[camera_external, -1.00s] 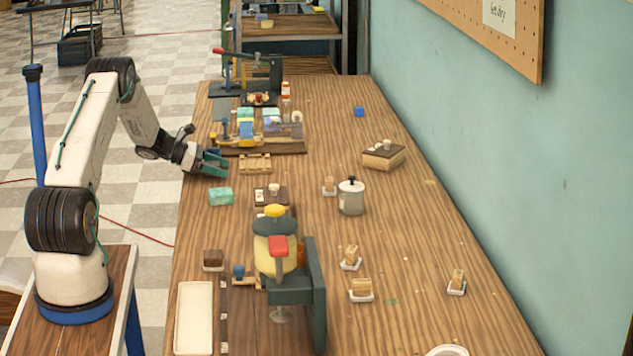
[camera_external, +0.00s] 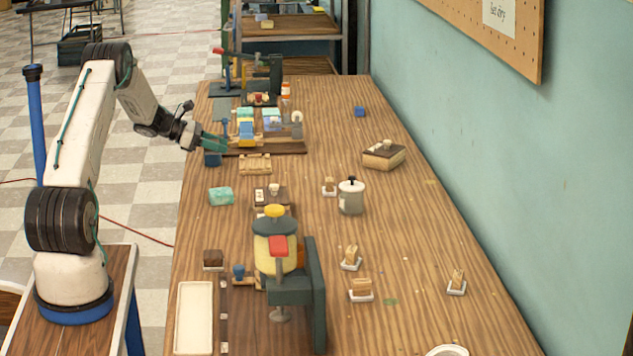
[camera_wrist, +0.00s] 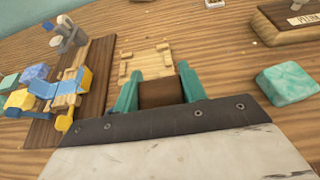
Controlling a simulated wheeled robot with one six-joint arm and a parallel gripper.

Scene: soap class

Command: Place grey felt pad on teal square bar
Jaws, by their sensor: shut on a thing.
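My gripper (camera_external: 214,143) has teal fingers and is over the left edge of the table, left of the wooden slatted rack. In the wrist view my gripper (camera_wrist: 157,92) is shut on a dark brown block (camera_wrist: 160,93), with the fingers at its sides. A marbled teal bar (camera_external: 220,196) lies on the table nearer the camera, apart from my gripper. It also shows at the right in the wrist view (camera_wrist: 287,83), with nothing on top. I cannot clearly make out a grey felt pad.
The slatted rack (camera_external: 255,163) lies just right of my gripper. Behind it a dark board (camera_external: 292,148) carries several coloured blocks. A lidded metal pot (camera_external: 351,197) stands right of the teal bar.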

